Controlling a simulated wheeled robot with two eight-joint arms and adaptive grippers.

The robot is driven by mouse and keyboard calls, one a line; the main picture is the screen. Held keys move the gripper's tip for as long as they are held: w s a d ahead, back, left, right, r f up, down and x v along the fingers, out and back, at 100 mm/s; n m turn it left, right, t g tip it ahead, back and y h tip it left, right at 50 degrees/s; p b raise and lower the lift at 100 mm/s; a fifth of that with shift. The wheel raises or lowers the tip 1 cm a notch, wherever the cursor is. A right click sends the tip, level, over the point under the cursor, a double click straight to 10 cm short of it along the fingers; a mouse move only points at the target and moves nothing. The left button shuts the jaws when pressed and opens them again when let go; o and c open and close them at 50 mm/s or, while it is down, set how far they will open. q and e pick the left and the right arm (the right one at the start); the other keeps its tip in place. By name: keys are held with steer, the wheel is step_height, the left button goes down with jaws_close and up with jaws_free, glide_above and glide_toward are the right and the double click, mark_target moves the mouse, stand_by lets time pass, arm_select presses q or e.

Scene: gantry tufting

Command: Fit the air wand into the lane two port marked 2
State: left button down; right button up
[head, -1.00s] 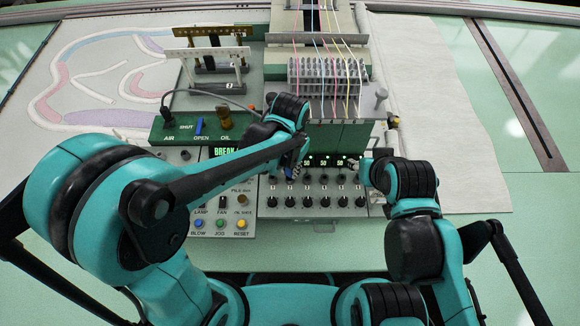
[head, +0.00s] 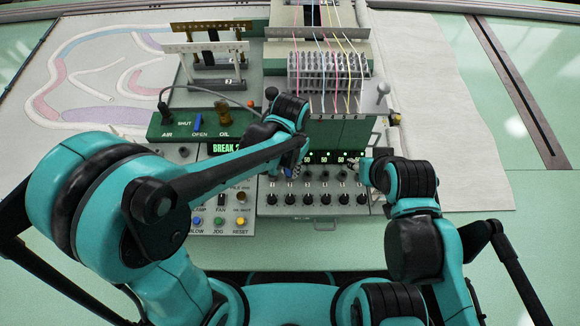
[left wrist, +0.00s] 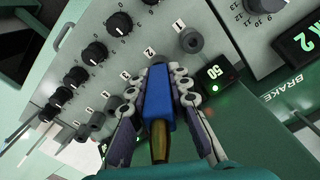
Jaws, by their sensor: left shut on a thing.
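My left gripper (left wrist: 160,88) is shut on the air wand (left wrist: 158,110), a blue block with a brass stem. In the left wrist view the wand's far end is at the panel by the mark 2 (left wrist: 150,52) and covers the port there. I cannot tell whether its tip is inside the port. The port marked 1 (left wrist: 190,40) is uncovered beside it. In the head view my left gripper (head: 292,168) is over the left of the port row, largely hidden by its wrist. My right gripper (head: 359,167) is near the row's right end; its jaw state is unclear.
A row of black knobs (head: 307,199) lies below the ports, with lit green displays (head: 324,158) above. The green valve block (head: 185,127) and a rack (head: 212,47) stand at the left. A yarn comb (head: 325,75) is behind. Pale cloth lies right.

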arm_select(q)
steer(key=c, duration=1.3)
jaws_free()
steer(key=shift+c, duration=0.2)
step_height(320, 180, up, 12)
